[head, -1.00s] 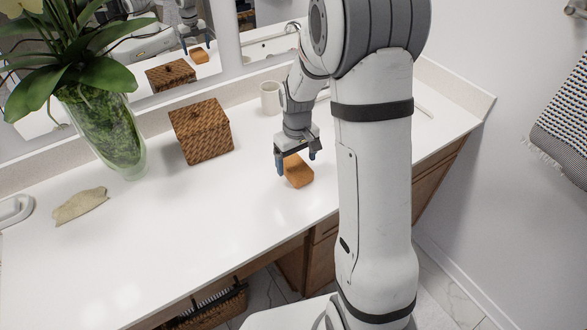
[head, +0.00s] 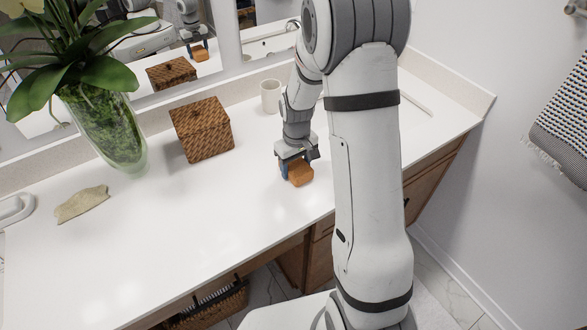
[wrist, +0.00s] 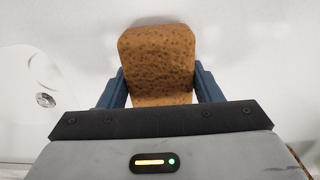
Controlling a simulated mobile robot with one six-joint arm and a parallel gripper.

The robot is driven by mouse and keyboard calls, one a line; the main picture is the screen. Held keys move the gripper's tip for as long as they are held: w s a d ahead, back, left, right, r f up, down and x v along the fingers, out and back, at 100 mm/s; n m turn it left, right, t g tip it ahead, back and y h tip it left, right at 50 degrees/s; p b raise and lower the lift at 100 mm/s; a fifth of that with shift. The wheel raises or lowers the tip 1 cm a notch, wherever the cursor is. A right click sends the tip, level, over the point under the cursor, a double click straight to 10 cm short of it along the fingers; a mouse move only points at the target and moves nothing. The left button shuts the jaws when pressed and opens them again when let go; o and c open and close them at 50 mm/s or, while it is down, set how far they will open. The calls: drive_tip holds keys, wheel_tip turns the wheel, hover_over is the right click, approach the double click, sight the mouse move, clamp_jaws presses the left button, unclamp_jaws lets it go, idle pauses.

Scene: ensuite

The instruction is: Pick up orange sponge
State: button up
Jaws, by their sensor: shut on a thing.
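The orange sponge (head: 299,173) is at the front part of the white counter in the head view, between my gripper's blue fingers. My gripper (head: 297,170) points down and is shut on the sponge. In the wrist view the porous sponge (wrist: 158,62) fills the space between the two blue fingers of my gripper (wrist: 160,92), one on each side. The sponge's near end is hidden by the gripper body. I cannot tell whether the sponge still touches the counter.
A woven box (head: 203,128) and a white mug (head: 270,97) stand behind on the counter (head: 180,235). A sink drain (wrist: 45,100) shows in the wrist view. The counter's front left is clear.

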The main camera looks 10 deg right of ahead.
sight(296, 164)
drive_tip(key=shift+c, duration=0.6)
drive_tip(key=shift+r, duration=0.15)
wheel_tip(296, 164, up, 10)
drive_tip(key=shift+f+b, duration=0.1)
drive_tip(key=shift+b, duration=0.5)
